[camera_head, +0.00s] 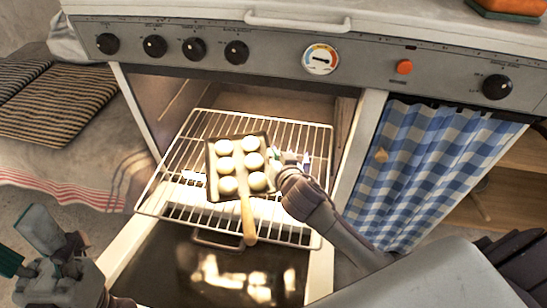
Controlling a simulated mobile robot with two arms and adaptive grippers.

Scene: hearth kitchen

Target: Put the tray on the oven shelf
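The tray (240,140) is dark and shallow, with a wooden handle (248,218) pointing to the front. It holds several round white dough pieces (226,165) and appears to lie flat on the wire oven shelf (172,178). The shelf sticks out of the open oven (280,104). My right gripper (290,158) is at the tray's right edge, over the shelf. Its fingers look spread, one close to the tray rim and the other apart from it; contact is unclear. My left gripper (27,246) is open and empty at the lower left, away from the tray.
The oven door (225,268) is folded down below the shelf, with a glass pane. A control panel with knobs (236,52) and a towel bar (298,22) runs above. A blue checked curtain (420,165) hangs at right. Striped cushions (60,100) and a cloth lie at left.

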